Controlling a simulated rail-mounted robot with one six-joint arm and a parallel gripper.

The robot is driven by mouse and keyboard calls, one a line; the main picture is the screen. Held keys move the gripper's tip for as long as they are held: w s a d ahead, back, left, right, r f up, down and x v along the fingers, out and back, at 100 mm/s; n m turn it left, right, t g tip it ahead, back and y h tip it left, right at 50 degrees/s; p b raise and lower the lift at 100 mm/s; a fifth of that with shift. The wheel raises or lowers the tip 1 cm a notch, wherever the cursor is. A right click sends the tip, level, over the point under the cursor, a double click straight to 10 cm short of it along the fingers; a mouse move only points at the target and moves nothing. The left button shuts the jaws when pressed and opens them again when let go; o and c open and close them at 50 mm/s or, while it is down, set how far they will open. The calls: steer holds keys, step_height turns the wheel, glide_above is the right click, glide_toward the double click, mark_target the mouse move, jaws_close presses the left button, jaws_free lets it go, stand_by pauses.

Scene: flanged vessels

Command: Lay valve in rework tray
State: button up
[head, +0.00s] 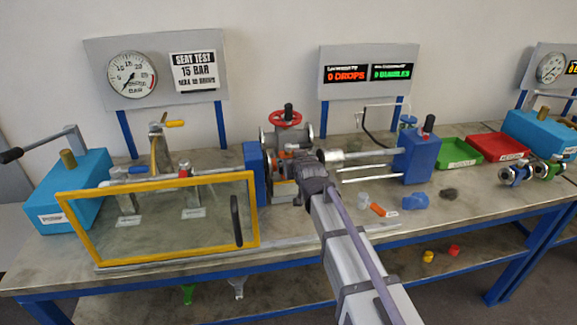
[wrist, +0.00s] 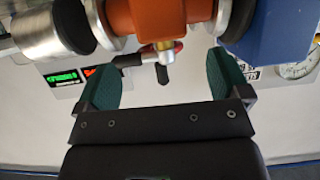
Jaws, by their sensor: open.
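An orange valve body (wrist: 160,18) with steel flanges and a brass stem fills the top of the wrist view. It sits between a dark-padded steel cylinder (wrist: 50,30) and a blue block (wrist: 275,30). In the head view the orange valve (head: 283,156) shows only partly behind my gripper (head: 292,166). My gripper (wrist: 163,62) is open, its green-padded fingers either side of the stem's line; no contact shows. A red tray (head: 497,148) and a green tray (head: 460,153) stand at the right; I cannot read which label says rework.
A steel valve with a red handwheel (head: 286,118) stands close behind my gripper. A yellow-framed clear guard (head: 160,220) is at left. Small orange and blue items (head: 415,202) lie at front right.

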steer(key=b+x, duration=0.3)
steer(key=x, duration=0.6)
steer(key=shift+w+a+f, duration=0.1)
steer(key=shift+a+f, duration=0.05)
steer(key=shift+f, duration=0.05)
steer(key=shift+r, duration=0.15)
jaws_close()
stand_by(0.4)
